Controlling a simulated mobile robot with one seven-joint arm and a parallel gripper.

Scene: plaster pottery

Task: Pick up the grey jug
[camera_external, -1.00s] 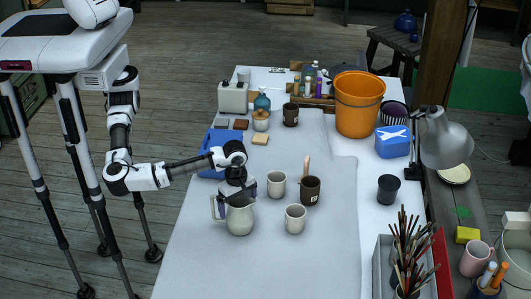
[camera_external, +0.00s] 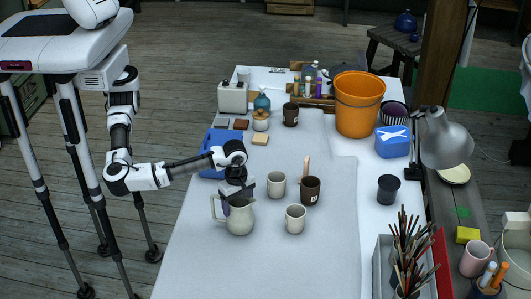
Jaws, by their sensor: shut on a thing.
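The grey jug (camera_external: 240,219) stands upright on the white sheet near the left edge of the table, with its handle to the left. My gripper (camera_external: 238,201) is right above it, pointing down, with its fingers at the jug's rim. It is shut on the jug. The fingertips are partly hidden at the jug's mouth. The jug's base looks to be on or very close to the sheet; I cannot tell a gap.
Two pale mugs, one behind (camera_external: 276,185) and one in front (camera_external: 295,218), stand close to the right, beside a dark brown mug (camera_external: 310,191). A blue tray (camera_external: 213,142) lies behind my gripper. The table's front (camera_external: 260,275) is clear.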

